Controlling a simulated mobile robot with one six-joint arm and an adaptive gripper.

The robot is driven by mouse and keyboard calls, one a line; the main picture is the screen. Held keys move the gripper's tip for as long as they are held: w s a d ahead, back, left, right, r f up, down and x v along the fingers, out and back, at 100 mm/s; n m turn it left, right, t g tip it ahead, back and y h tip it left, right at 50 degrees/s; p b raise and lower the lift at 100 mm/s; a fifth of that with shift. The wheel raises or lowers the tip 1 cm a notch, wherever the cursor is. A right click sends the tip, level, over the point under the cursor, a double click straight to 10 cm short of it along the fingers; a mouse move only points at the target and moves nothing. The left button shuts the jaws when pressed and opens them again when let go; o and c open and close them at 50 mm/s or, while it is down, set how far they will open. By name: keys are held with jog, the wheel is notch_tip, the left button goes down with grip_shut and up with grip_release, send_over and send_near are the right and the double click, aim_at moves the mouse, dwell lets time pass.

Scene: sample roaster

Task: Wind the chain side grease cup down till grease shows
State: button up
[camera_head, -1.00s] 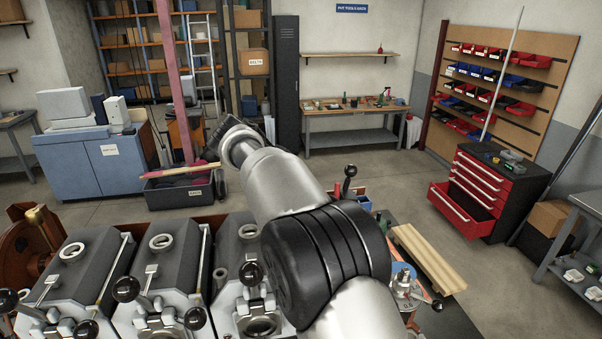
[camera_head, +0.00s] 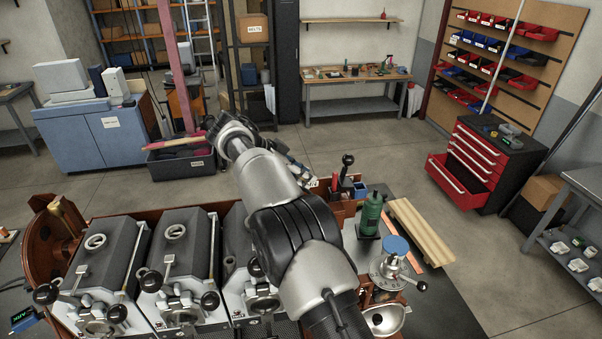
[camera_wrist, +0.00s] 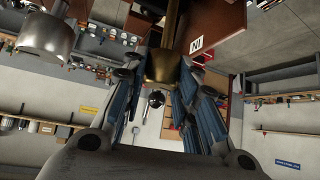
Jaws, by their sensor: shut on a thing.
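In the wrist view a brass grease cup (camera_wrist: 163,66) hangs under a dark brown part, on a stem. My gripper (camera_wrist: 165,78) is shut on this cup, with one blue-grey finger on either side. A second cup-like piece (camera_wrist: 46,38), silver-grey, is at the upper left, apart from the fingers. I see no grease at the cup; its far side is hidden. In the head view my arm reaches over the roaster row (camera_head: 175,265), and the cup cannot be made out there.
A white label (camera_wrist: 197,45) is on the brown part near the cup. In the head view a green bottle (camera_head: 370,215), a blue-topped metal device (camera_head: 396,262) and a wooden trough (camera_head: 422,232) stand right of my arm. A red tool chest (camera_head: 487,160) has an open drawer. The floor between is clear.

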jog(key=shift+f, duration=0.15)
jog(key=o, duration=1.1)
jog(key=shift+n+b, duration=0.3)
jog(key=shift+b, duration=0.65)
